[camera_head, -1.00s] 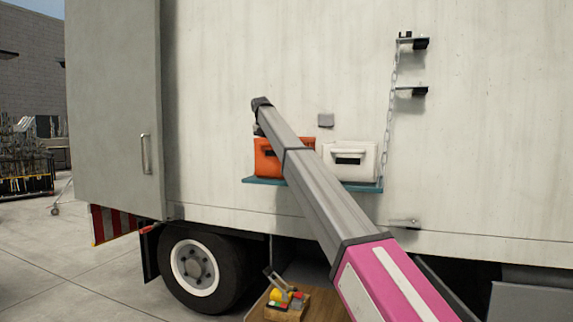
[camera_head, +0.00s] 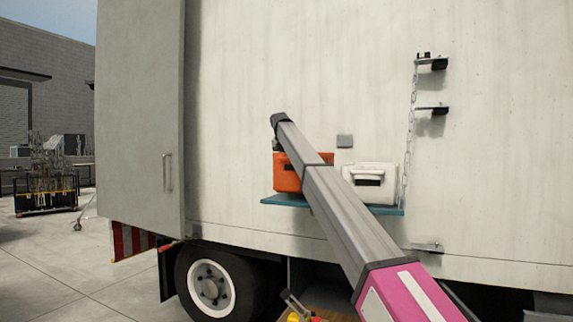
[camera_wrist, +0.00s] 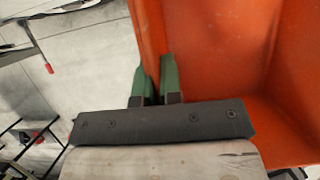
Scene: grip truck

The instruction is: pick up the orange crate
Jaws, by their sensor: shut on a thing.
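The orange crate (camera_head: 287,177) sits at the left end of a teal shelf (camera_head: 278,199) on the truck's side, partly hidden behind my arm. In the wrist view the crate (camera_wrist: 230,60) fills the right side, and I look into its open inside. My gripper (camera_wrist: 159,75) has two green fingers, one on each side of the crate's wall. It is shut on that wall. In the head view the fingers are hidden behind the end of my arm.
A white crate (camera_head: 378,184) stands right of the orange one on the same shelf. A chain (camera_head: 408,150) hangs at the shelf's right end, below small brackets (camera_head: 432,64). A truck wheel (camera_head: 211,286) is below. Open paved floor (camera_head: 60,265) lies to the left.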

